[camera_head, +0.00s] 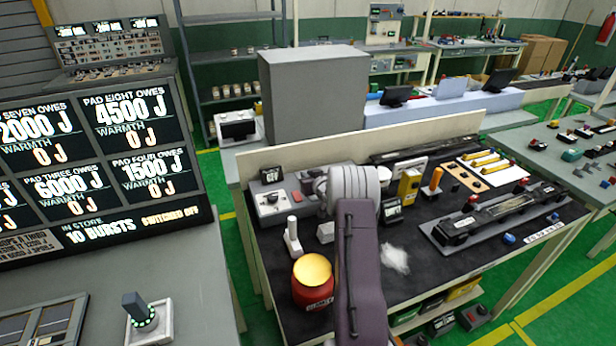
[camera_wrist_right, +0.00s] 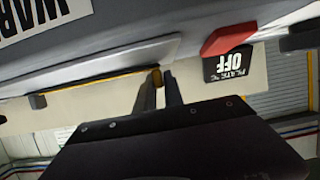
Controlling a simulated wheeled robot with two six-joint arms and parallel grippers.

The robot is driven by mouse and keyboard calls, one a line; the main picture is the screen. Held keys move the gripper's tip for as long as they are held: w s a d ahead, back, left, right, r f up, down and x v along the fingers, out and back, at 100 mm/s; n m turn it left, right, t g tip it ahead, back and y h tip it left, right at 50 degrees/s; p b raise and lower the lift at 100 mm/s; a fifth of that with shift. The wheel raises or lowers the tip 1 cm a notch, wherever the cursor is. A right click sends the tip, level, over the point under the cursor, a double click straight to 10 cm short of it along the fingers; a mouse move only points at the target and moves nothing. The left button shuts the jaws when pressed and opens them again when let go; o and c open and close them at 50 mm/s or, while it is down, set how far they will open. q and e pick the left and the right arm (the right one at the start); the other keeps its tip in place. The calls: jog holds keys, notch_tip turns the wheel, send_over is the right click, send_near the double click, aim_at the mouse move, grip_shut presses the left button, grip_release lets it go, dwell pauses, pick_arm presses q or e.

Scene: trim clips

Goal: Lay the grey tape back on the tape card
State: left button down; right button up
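My right arm comes up from the bottom middle of the head view, and its grey wrist hides the right gripper's fingers there. In the right wrist view the two dark fingers of my right gripper (camera_wrist_right: 163,80) stand a narrow gap apart, with something amber at their tips. I cannot tell whether it lies between them or behind. I cannot pick out the grey tape in either view. A white card with yellow strips (camera_head: 512,175) lies at the right back of the black bench; I cannot tell whether it is the tape card. My left gripper is out of view.
A red jar with a yellow top (camera_head: 312,283) stands left of my arm. A white tuft (camera_head: 395,259) lies right of it. A long dark fixture (camera_head: 455,229) fills the bench's right front. The wrist view shows an upside-down OFF sign (camera_wrist_right: 229,64) beside a red block (camera_wrist_right: 229,36).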

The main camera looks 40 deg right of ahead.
jog(key=o, duration=0.3)
jog(key=b+v, duration=0.1)
jog(key=v, duration=0.8)
dwell(0.7)
